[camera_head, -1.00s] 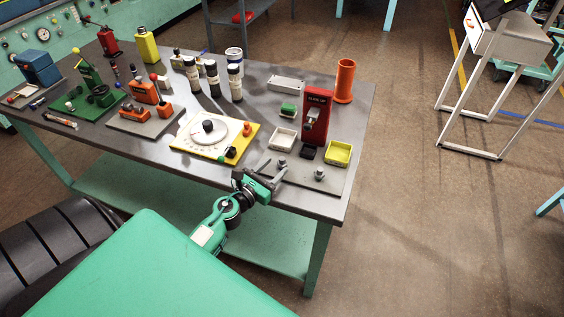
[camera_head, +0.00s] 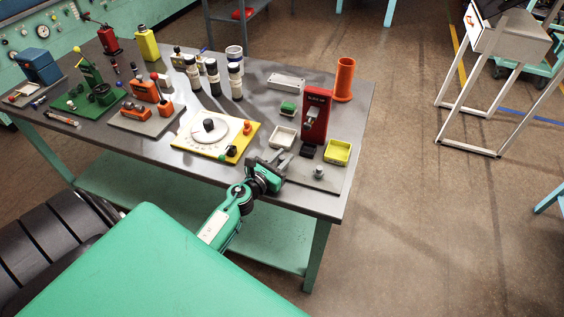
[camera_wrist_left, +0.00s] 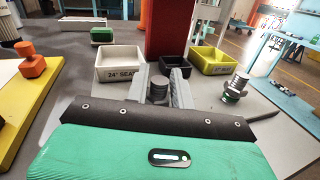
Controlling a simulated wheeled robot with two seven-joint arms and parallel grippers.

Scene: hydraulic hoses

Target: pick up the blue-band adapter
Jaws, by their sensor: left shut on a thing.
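My left gripper (camera_head: 275,163) is at the front edge of the bench's right part. In the left wrist view its two grey fingers (camera_wrist_left: 160,92) are shut on a grey threaded adapter (camera_wrist_left: 159,86), which stands upright between them. Its lower part is hidden by the gripper, so I cannot see a blue band on it. A second metal adapter (camera_head: 319,171) stands upright on the grey mat to the right, apart from the gripper. It also shows in the left wrist view (camera_wrist_left: 237,83), with a greenish band low down. My right gripper is not in view.
Behind the gripper are a white tray (camera_head: 283,137), a dark tray (camera_head: 308,151), a yellow tray (camera_head: 338,153) and a red press (camera_head: 316,116). A yellow-edged plate with a white dial (camera_head: 198,146) lies to the left. An orange cylinder (camera_head: 344,79) stands at the back right.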

